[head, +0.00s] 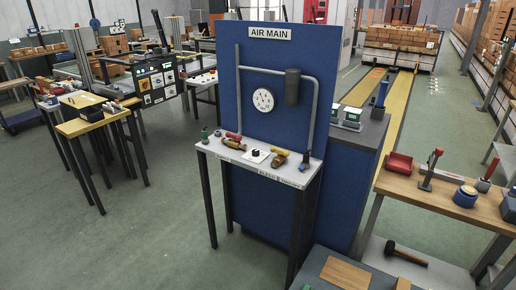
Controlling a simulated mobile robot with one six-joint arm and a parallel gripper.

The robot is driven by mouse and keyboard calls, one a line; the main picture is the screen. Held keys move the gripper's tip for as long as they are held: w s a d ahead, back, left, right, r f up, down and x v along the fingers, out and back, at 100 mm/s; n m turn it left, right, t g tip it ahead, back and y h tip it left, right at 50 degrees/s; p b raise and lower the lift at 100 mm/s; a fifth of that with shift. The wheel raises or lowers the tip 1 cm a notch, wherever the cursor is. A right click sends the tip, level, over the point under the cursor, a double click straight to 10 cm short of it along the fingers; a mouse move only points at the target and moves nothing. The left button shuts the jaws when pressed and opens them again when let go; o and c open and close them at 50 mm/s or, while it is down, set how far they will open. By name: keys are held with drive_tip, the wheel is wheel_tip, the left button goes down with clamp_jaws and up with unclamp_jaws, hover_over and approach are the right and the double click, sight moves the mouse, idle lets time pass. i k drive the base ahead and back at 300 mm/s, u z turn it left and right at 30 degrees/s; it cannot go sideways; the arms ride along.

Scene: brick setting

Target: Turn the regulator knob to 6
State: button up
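A blue panel (228,115) labelled AIR MAIN stands in the middle of the head view, with a narrow white shelf (222,152) on its front. A small black knob on a white plate (256,154) sits near the middle of the shelf and looks like the regulator knob. Its marks and pointer are too small to read. A brass valve with a red handle (234,143) lies to its left, and another brass valve (279,158) to its right. A round white gauge (263,100) is on the panel above. My gripper is not in view.
A grey pipe (313,115) and dark cylinder (292,86) are on the panel. A wooden bench (430,198) with tools stands at right. A low grey surface with a wooden board (344,272) is at the bottom. A yellow-topped table (85,124) stands at left. The floor left of the shelf is clear.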

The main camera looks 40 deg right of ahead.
sight(256, 153)
drive_tip(key=u, duration=0.05)
drive_tip(key=i, duration=1)
drive_tip(key=z, duration=0.05)
